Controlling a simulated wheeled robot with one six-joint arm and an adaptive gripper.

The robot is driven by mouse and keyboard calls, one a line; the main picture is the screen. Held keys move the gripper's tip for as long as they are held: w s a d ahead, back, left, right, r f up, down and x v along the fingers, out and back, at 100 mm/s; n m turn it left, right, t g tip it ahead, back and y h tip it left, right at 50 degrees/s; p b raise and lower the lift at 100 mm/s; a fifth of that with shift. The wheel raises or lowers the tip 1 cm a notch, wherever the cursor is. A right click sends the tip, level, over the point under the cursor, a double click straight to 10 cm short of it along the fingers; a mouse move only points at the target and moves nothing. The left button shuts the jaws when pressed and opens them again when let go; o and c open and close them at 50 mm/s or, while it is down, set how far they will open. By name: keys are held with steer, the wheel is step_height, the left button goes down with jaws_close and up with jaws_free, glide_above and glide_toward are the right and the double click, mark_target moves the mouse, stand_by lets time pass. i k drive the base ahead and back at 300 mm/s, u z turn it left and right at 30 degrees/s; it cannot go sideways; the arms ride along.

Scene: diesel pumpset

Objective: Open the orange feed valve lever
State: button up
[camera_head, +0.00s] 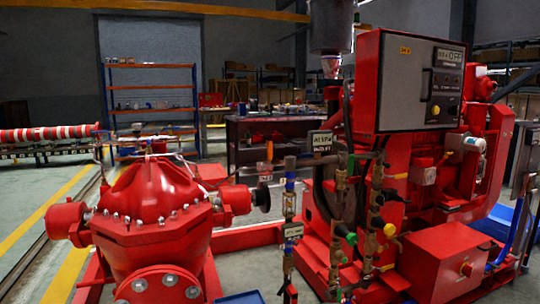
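A small orange upright piece (270,150) shows near the middle of the head view, just above a small tag, between the red pump and the valve pipes. It looks like a lever handle, but it is too small to tell if it is the feed valve lever or how it is set. A yellow-orange handle (389,230) sits lower on the brass valve pipework (375,205) at the front of the red engine set. My gripper is not in view.
The red pump casing (153,205) fills the left front. A grey control panel (420,83) stands above the engine at right. A red box (445,262) sits low at right front. Open floor (30,195) with a yellow line lies at left.

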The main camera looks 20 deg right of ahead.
mark_target(269, 143)
steer(key=z, duration=1.45)
steer(key=k, duration=0.65)
steer(key=u, duration=1)
steer(key=i, duration=0.45)
steer(key=z, duration=0.15)
